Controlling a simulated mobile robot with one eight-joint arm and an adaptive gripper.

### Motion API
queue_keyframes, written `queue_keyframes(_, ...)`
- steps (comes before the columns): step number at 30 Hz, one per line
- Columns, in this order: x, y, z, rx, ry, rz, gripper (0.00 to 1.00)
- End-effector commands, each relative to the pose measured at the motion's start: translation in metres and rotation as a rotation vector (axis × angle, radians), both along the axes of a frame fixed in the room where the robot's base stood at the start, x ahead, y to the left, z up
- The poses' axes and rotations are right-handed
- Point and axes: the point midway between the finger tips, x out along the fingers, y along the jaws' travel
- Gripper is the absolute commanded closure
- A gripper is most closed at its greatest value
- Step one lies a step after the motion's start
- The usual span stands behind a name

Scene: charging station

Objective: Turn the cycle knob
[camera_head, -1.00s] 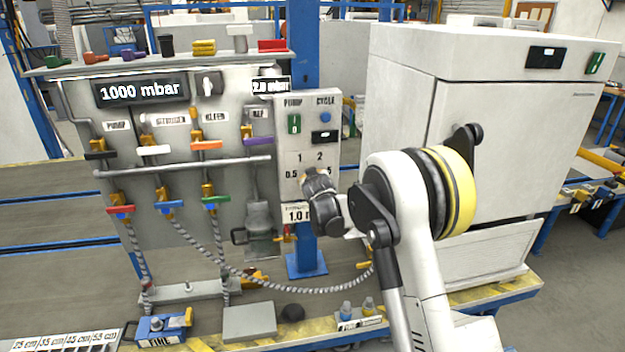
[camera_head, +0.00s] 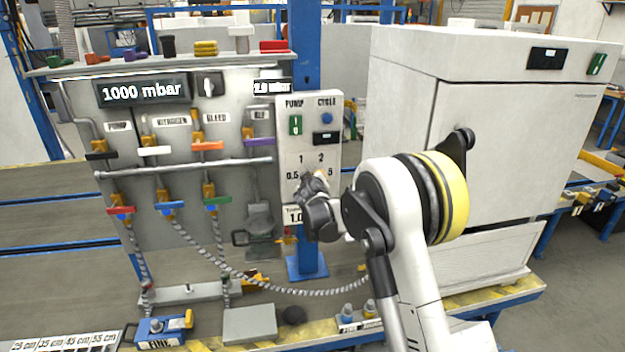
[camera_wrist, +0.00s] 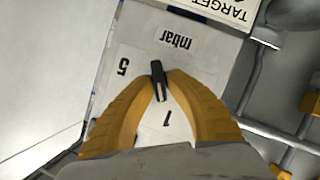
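The control panel (camera_head: 331,142) bears the labels PUMP and CYCLE, a green switch (camera_head: 295,125), a blue button (camera_head: 327,118) and a dial marked 0.5, 1, 2 and 5. In the wrist view, upside down, a dark knob (camera_wrist: 157,86) stands on the dial plate between the numbers 5 and 1. The yellow fingers of my gripper (camera_wrist: 160,77) close in on the knob from both sides, with their tips against it. In the head view my gripper (camera_head: 314,184) is at the dial and hides the knob.
A large white cabinet (camera_head: 400,100) stands close right of the panel, beside my arm. Left of the panel are coloured valve handles, pipes and a pressure display (camera_head: 143,91). A braided hose (camera_head: 290,290) hangs below my gripper. A shelf (camera_head: 130,66) holds small parts above.

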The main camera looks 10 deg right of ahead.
Motion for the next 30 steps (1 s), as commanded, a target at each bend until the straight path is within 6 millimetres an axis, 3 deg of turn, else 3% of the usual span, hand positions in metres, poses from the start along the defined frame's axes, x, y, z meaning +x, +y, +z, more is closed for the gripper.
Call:
queue_keyframes(14, -0.008, 0.001, 0.003, 0.000, 0.002, -0.001, 0.66)
queue_keyframes(24, -0.075, 0.015, 0.026, 0.000, 0.002, -0.001, 0.66)
queue_keyframes(30, -0.104, 0.020, 0.036, 0.001, 0.002, -0.003, 0.66)
